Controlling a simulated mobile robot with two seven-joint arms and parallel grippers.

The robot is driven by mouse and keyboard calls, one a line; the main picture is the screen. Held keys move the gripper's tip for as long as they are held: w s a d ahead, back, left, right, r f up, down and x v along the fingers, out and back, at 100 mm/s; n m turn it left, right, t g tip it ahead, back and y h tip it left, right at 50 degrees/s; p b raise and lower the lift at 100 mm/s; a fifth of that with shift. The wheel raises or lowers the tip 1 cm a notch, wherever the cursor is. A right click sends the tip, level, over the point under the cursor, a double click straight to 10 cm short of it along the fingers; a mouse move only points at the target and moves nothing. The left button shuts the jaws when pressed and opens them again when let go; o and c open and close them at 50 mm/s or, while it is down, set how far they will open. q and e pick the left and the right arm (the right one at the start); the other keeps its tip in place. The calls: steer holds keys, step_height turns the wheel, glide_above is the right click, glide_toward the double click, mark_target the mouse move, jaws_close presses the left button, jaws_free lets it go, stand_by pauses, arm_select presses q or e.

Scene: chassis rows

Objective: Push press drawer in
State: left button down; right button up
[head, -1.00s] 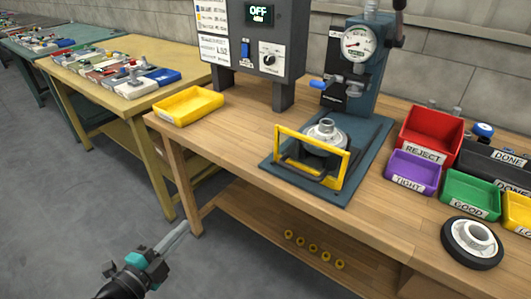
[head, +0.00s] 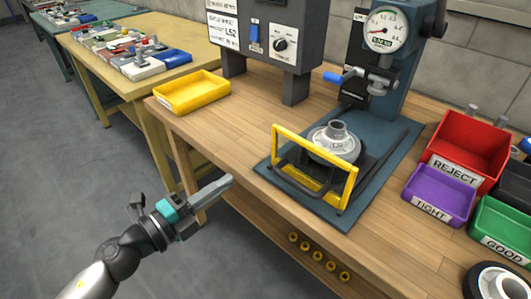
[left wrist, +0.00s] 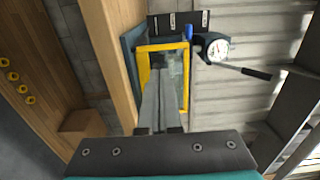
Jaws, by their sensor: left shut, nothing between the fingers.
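The press (head: 385,75) stands on a blue-grey base plate at the back of the wooden bench. Its drawer (head: 312,190) has a yellow upright frame and a dark handle at the front, and sticks out toward the bench's front edge. A grey metal hub (head: 335,140) sits behind the yellow frame. My left gripper (head: 226,182) is shut and empty, in front of the bench edge and left of the drawer, apart from it. In the left wrist view the closed fingers (left wrist: 162,105) overlap the yellow frame (left wrist: 143,75). My right gripper is not in view.
A yellow tray (head: 192,92) lies on the bench's left corner. Red (head: 468,150), purple (head: 438,195) and green (head: 505,232) bins stand to the right. A black-rimmed wheel (head: 497,282) lies at the lower right.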

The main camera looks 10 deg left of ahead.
arm_select(q)
glide_toward(273, 149)
steer(key=x, duration=0.5)
steer(key=shift+w+d+r+p, duration=0.1)
steer(key=shift+d+p, duration=0.05)
steer(key=shift+p, duration=0.25)
steer(key=shift+w+d, duration=0.35)
steer(key=shift+w, duration=0.1)
steer(key=shift+w+d, duration=0.1)
steer(key=shift+w, duration=0.05)
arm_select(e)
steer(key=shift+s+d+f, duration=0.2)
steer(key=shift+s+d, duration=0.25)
